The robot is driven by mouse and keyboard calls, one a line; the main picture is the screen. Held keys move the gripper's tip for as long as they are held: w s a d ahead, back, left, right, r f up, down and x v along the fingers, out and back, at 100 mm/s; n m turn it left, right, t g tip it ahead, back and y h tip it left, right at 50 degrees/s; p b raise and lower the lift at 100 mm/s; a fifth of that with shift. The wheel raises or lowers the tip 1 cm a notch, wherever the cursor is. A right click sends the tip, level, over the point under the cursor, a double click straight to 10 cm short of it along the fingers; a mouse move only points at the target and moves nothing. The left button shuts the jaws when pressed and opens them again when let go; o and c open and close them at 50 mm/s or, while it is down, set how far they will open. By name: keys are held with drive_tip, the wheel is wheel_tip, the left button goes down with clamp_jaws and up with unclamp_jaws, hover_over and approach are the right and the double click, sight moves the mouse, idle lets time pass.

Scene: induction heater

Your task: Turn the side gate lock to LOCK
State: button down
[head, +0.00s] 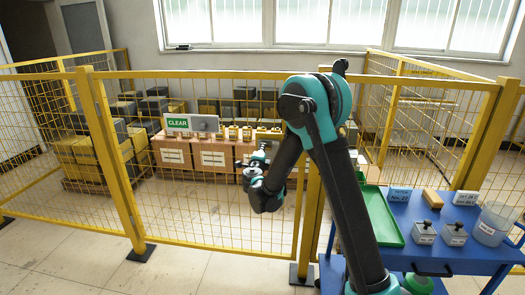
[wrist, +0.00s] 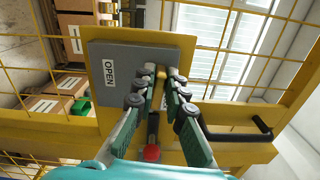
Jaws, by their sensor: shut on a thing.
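The side gate lock shows in the wrist view as a grey plate (wrist: 108,72) on a yellow backing plate, with an OPEN label (wrist: 110,69) on its left part. A dark lever with a red ball end (wrist: 151,154) points down toward the bottom of the picture. My gripper (wrist: 163,78) is shut on the lock lever, with a finger on each side. The fingers hide the lever's pivot and most of the plate's right part, where only a sliver of a white label shows. In the head view my arm covers most of the lock area.
A black pull handle (wrist: 250,130) sticks out right of the fingers. The yellow mesh fence (head: 200,215) spans the head view. A blue cart (head: 455,255) with a green tray (head: 381,215) stands at right. Boxes (head: 215,158) stand behind the fence. Floor at front left is clear.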

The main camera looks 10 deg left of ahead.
drive_tip(key=c, duration=1.6)
unclamp_jaws()
drive_tip(key=shift+o, duration=0.2)
drive_tip(key=shift+s, duration=0.1)
drive_tip(key=s, duration=1.1)
drive_tip(key=shift+s+a, duration=0.25)
drive_tip(key=shift+s, duration=0.15)
